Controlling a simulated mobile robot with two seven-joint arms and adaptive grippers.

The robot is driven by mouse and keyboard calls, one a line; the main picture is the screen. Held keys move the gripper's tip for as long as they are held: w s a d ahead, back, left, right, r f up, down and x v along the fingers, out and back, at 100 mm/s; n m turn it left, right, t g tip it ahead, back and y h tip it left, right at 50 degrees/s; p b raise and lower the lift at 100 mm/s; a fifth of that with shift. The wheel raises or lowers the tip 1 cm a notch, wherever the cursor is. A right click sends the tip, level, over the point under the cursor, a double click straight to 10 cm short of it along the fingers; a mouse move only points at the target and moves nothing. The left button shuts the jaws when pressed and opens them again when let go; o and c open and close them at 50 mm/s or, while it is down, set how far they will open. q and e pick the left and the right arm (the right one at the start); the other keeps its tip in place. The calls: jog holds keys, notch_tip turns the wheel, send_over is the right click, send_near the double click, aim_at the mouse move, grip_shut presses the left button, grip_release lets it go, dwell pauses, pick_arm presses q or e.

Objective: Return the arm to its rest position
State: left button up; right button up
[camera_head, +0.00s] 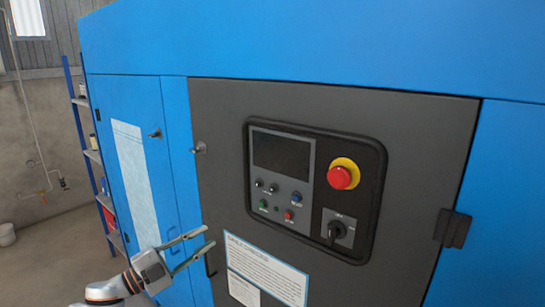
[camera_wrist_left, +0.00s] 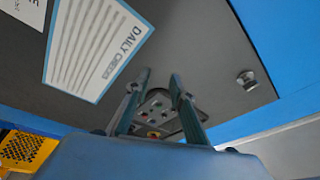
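My left gripper (camera_head: 198,243) is at the lower left of the head view, in front of the lower left part of the grey cabinet door (camera_head: 400,115). Its two fingers are spread apart with nothing between them. In the left wrist view the gripper (camera_wrist_left: 160,80) also shows open and empty, with the control panel visible beyond the fingers. The left arm comes in from the bottom left, and most of it is out of view. My right gripper is in neither view.
The blue cabinet (camera_head: 300,40) fills most of the head view. Its door carries a control panel (camera_head: 310,210) with a red emergency button (camera_head: 340,177) and a rotary switch (camera_head: 337,230). A daily-check sheet (camera_head: 265,272) is right of the gripper. Shelves (camera_head: 92,150) stand at far left.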

pick_arm(q)
jog(key=s+d+f+n+t+y, duration=0.35)
jog(key=s+f+n, duration=0.3)
jog(key=f, duration=0.45)
jog(key=s+a+f+n+g+y, duration=0.2)
jog(key=s+f+n+y, duration=0.2)
jog(key=s+f, duration=0.7)
jog(key=s+a+f+n+g+y, duration=0.2)
jog(key=s+f+n+y, duration=0.3)
jog(key=s+f, duration=0.6)
jog(key=s+n+g, duration=0.1)
jog(key=s+n, duration=0.1)
jog(key=s, duration=0.2)
jog(key=shift+s+a+f+g, duration=0.25)
jog(key=shift+s+g, duration=0.05)
jog(key=shift+g, duration=0.05)
jog(key=shift+n, duration=0.25)
